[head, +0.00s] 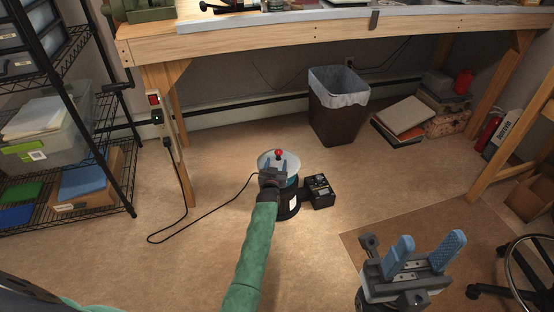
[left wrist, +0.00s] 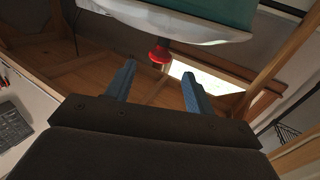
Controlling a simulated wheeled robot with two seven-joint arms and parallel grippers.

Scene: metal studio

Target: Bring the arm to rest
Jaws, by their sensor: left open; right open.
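My left gripper (head: 277,165) reaches in on a green-sleeved arm at the centre of the head view. It is open, its two blue fingers apart, over a round device with a pale top and a red knob (head: 278,153). In the left wrist view my left gripper (left wrist: 158,88) shows its fingers spread with nothing between them. The red knob (left wrist: 159,52) appears just beyond the fingertips there; I cannot tell whether anything touches. My right gripper (head: 425,250) is at the lower right of the head view, open and empty, fingers pointing up.
A wooden workbench (head: 300,38) spans the back. A lined bin (head: 338,110) and books (head: 405,117) stand under it. A wire shelf (head: 60,130) is at left, and a chair (head: 520,280) at lower right. A black box (head: 319,190) sits beside the device. Carpet at left centre is mostly clear, crossed by a cable.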

